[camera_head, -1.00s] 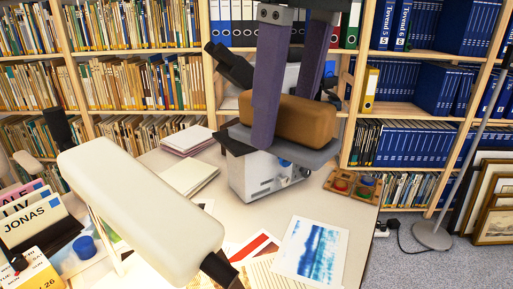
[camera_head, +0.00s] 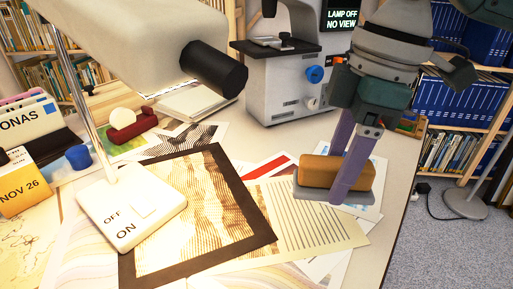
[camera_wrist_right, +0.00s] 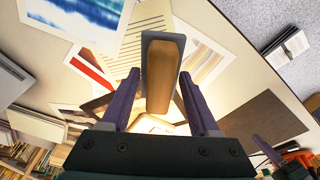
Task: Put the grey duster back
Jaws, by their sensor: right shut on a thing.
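The duster (camera_head: 337,172) has a brown block top and a grey pad underneath. My right gripper (camera_head: 350,175) is shut on it, with a purple finger across its near side. The duster is low over the papers at the table's right side, pad down; I cannot tell whether it touches them. In the right wrist view the duster (camera_wrist_right: 163,75) lies lengthwise between and beyond the two fingers of my right gripper (camera_wrist_right: 160,90). A purple and dark part at that view's lower right may be my left gripper (camera_wrist_right: 266,150); its jaws cannot be made out.
A black-framed print (camera_head: 200,215) lies left of the duster, with striped sheets around it. A cream lamp (camera_head: 135,40) with an OFF/ON base (camera_head: 130,210) stands at left. A microscope (camera_head: 285,85) stands behind. The table's right edge is close by.

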